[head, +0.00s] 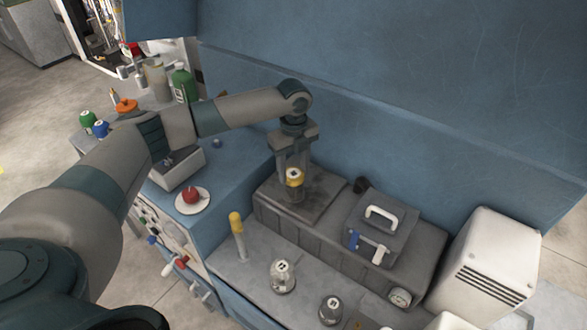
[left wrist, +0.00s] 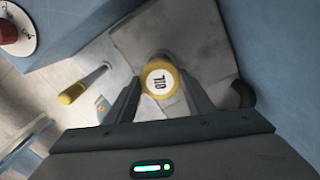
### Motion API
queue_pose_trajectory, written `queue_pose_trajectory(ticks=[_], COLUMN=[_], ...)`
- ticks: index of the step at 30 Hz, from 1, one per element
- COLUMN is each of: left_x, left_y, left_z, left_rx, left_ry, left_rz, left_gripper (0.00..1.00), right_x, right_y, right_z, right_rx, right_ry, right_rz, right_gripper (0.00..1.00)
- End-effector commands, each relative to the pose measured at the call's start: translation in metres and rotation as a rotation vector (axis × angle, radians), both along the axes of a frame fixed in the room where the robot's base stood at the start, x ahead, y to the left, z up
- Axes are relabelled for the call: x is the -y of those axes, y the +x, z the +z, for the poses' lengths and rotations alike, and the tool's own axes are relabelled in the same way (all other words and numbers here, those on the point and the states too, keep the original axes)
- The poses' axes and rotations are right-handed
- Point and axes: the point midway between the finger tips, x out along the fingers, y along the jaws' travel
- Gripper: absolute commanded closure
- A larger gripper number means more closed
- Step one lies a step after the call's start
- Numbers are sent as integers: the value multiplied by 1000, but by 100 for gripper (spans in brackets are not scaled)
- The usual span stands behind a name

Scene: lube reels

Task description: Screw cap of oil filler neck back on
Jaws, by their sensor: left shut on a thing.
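The yellow oil cap (head: 294,178) has a white top and sits between the fingers of my left gripper (head: 293,180), at the left end of the grey machine block (head: 345,240). In the left wrist view the cap (left wrist: 160,79) shows its white top with the word OIL, and the fingers of my left gripper (left wrist: 158,98) are closed on its two sides. The filler neck under the cap is mostly hidden by cap and fingers, so I cannot tell whether they touch. My right gripper is not in view.
A yellow-topped dipstick (head: 236,225) stands in front of the block. Two grey knobbed caps (head: 283,276) are nearby. A box with a white handle (head: 381,225) sits on the block's right part. A red knob (head: 191,196) is at the left; a blue wall rises behind.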

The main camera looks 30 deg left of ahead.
Motion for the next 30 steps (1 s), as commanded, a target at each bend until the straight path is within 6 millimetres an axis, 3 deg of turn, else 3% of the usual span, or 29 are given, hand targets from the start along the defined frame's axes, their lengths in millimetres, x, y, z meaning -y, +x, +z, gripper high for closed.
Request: queue_pose_trajectory(ticks=[3,25,26,27,28,30], left_x=[0,-1,-1,-1,0,0], left_y=[0,0,0,0,0,0], left_z=[2,0,0,0,0,0], left_rx=[-2,-1,-1,-1,-1,-1], left_ry=[1,1,1,1,1,1], left_rz=[-99,-208,-208,-208,-208,-208], left_gripper=[74,74,50,40,33,30], right_x=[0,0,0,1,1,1], right_y=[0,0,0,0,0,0], right_z=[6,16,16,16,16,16], right_rx=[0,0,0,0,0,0], right_ry=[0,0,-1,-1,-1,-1], right_rz=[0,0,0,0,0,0], right_gripper=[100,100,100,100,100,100])
